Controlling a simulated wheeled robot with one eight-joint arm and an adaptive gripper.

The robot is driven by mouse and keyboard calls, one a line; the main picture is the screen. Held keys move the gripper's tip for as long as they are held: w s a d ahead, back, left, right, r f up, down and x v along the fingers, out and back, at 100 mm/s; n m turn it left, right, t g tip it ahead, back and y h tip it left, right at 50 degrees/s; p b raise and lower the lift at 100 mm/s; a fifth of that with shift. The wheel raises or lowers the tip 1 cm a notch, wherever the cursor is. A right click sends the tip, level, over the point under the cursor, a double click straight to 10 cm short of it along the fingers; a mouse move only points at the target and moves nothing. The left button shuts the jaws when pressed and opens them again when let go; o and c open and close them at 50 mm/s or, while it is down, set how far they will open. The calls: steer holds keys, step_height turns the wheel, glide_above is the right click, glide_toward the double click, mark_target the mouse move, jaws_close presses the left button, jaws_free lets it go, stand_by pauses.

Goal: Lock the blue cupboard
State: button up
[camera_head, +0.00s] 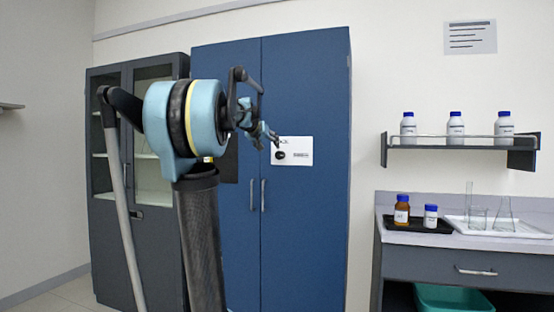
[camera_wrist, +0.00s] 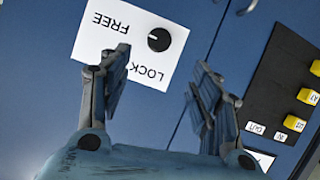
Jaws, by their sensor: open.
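The blue cupboard (camera_head: 310,90) stands against the back wall, both doors shut. A white plate (camera_head: 306,145) on its right door carries a round black knob (camera_head: 280,155). In the wrist view the knob (camera_wrist: 159,39) sits beside the words FREE and LOCK, which appear upside down. Its short white mark points to the left there, seemingly towards FREE. My gripper (camera_wrist: 162,85) is open and empty. Its fingers are spread below the knob in the wrist view, and I see no contact. In the head view my gripper (camera_head: 268,137) is just left of the plate.
A dark panel with yellow buttons (camera_wrist: 308,96) is right of my fingers in the wrist view. Two vertical handles (camera_head: 263,195) are below the knob. A grey glass-door cabinet (camera_head: 105,230) stands left. A bench (camera_head: 430,262) with bottles and glassware stands right.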

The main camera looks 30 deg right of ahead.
mark_target(279, 155)
steer(key=x, duration=1.5)
steer(key=shift+d+f, duration=0.1)
steer(key=shift+f, duration=0.1)
steer(key=c, duration=1)
